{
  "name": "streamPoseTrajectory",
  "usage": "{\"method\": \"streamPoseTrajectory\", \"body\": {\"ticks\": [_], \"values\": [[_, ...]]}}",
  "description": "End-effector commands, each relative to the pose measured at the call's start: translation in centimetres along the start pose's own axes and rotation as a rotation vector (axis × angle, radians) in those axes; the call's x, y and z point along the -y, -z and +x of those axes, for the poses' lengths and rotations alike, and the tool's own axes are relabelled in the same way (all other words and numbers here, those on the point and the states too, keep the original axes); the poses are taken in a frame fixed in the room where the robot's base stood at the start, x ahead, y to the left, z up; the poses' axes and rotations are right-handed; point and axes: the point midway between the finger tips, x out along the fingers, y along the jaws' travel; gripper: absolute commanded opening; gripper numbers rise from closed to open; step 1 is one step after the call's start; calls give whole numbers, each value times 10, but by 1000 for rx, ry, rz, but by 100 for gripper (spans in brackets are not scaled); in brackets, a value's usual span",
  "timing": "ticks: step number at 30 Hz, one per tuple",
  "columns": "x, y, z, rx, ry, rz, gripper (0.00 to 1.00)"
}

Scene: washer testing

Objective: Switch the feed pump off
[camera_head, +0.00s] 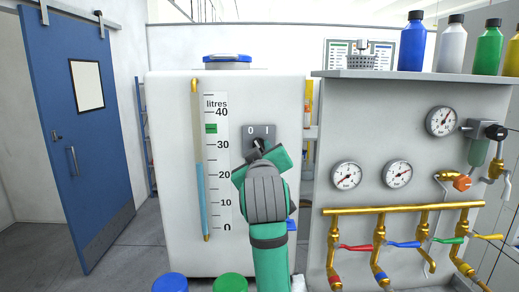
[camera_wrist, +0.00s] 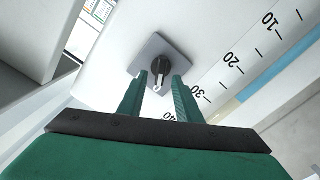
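The feed pump switch (camera_head: 258,142) is a black rotary knob on a grey square plate marked 0 and I, on the front of the white tank (camera_head: 170,130). The labels are not legible there. My green gripper (camera_head: 262,162) is at the switch, its body just below the knob in the head view. In the wrist view its two fingers (camera_wrist: 161,82) are apart, with the knob's pointer end in the gap; contact is not clear.
A litre gauge (camera_head: 207,170) with a blue column runs beside the switch. To the right stand a grey panel (camera_head: 340,115) with dials, brass pipes (camera_head: 400,210) and coloured valve handles. Bottles stand on its top shelf. A blue door (camera_head: 78,130) is at left.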

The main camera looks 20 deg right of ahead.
Motion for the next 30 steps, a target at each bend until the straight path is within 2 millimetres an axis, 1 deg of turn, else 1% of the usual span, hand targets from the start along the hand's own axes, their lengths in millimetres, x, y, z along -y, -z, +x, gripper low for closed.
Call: {"method": "streamPoseTrajectory", "body": {"ticks": [1, 6, 9, 12, 17, 30], "values": [[0, 0, -10, -2, -1, 0, 31], [-1, 0, -41, -2, -2, 0, 31], [-1, 0, -54, -2, -2, 0, 31], [-1, 0, -63, -1, -1, 0, 31], [-1, -1, -69, 1, -1, 0, 31], [-1, 0, -69, 0, -1, 0, 31]]}}
